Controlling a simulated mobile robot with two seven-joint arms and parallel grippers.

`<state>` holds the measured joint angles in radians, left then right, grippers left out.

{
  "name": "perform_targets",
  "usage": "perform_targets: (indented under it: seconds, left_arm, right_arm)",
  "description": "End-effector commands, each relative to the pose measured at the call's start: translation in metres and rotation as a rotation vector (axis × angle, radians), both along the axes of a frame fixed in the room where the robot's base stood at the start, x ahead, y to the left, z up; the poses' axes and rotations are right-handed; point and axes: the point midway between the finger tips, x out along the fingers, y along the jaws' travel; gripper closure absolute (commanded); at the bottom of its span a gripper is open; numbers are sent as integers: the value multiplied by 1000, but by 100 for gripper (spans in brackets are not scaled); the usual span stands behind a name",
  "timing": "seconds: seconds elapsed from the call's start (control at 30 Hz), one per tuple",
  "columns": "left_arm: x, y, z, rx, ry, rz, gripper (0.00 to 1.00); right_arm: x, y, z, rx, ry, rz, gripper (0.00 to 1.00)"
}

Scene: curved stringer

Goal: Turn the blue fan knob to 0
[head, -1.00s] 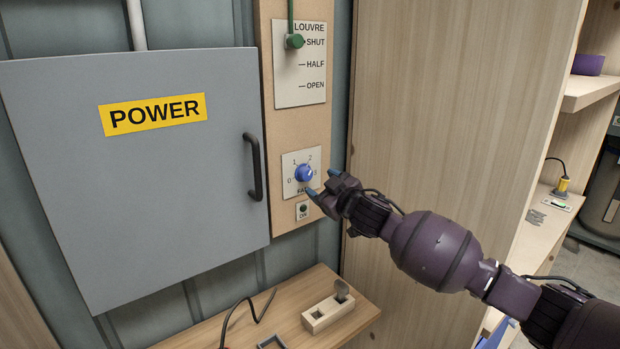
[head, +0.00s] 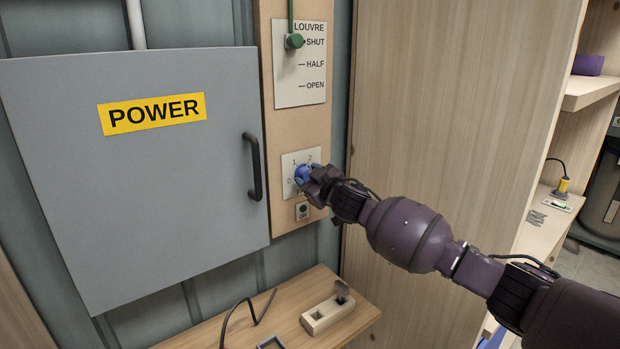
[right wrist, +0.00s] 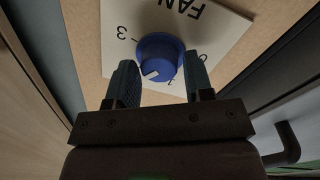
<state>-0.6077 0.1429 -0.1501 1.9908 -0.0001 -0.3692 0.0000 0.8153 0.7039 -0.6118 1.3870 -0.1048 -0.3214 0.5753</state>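The blue fan knob (head: 302,174) sits on a white dial plate (head: 290,161) marked with numbers, on a wooden strip right of the grey cabinet. My right gripper (head: 313,176) is at the knob and partly covers it and the plate. In the right wrist view the knob (right wrist: 158,58) lies between my two open fingers (right wrist: 162,75), one on each side; I cannot tell whether they touch it. My left gripper is not in view.
The grey POWER cabinet (head: 130,190) with a black handle (head: 252,166) stands left of the dial. A green louvre knob (head: 294,41) is above, and an ON button (head: 302,211) below. A wooden bench (head: 270,312) holds a small wooden block (head: 327,314). A wooden panel (head: 440,120) is at right.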

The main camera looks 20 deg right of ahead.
Motion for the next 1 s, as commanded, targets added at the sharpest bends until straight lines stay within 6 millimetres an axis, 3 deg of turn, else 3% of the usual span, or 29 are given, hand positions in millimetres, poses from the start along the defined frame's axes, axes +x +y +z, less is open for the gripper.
perform_targets:
  seconds: [0.03, 0.2, 0.57, 1.0]
  left_arm:
    - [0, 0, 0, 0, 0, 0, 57]
    - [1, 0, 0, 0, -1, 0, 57]
    - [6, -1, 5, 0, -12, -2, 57]
    - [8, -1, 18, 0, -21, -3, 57]
  right_arm:
    - [0, 0, 0, 0, 0, 0, 61]
    - [0, 0, 0, 0, 0, 0, 85]
    - [0, 0, 0, -59, -22, -1, 85]
    - [0, 0, 0, -387, -142, 0, 85]
